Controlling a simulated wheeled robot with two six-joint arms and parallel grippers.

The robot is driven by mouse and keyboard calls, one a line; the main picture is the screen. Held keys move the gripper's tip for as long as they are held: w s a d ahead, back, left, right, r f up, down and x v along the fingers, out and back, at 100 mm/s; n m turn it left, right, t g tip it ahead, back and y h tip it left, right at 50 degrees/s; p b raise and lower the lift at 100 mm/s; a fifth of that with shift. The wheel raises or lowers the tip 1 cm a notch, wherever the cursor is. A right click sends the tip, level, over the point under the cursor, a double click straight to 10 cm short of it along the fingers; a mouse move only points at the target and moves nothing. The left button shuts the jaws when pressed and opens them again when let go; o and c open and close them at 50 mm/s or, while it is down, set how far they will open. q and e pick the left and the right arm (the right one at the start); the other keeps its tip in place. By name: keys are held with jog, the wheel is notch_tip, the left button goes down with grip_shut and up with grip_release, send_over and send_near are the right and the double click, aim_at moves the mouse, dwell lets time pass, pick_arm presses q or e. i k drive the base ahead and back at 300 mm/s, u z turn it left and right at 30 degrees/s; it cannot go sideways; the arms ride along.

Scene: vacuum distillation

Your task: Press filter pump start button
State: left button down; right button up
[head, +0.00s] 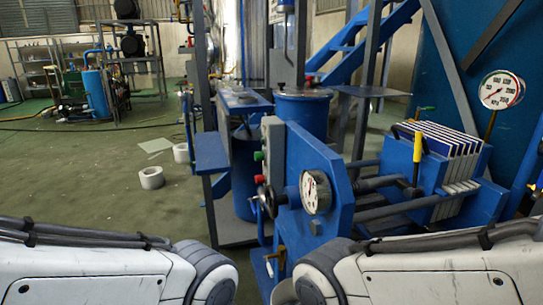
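A grey control box (273,147) stands upright on the blue filter machine near the middle of the head view. On its left side are a small green button (258,156) and, just below it, a small red button (260,179). Any label on them is too small to read. My two white arms reach in from the lower left and lower right, below the buttons. Both grippers are outside the picture, and nothing is seen touching the buttons.
Beside the box are a black handwheel (268,200) and a dial gauge (315,192) on a blue plate. A filter press with white plates (452,142) and a yellow-handled lever (418,148) stand right. White rolls (151,178) lie on the open green floor left.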

aim_at(259, 156)
jog(key=u, duration=1.9)
jog(key=i, duration=0.4)
jog(key=z, duration=2)
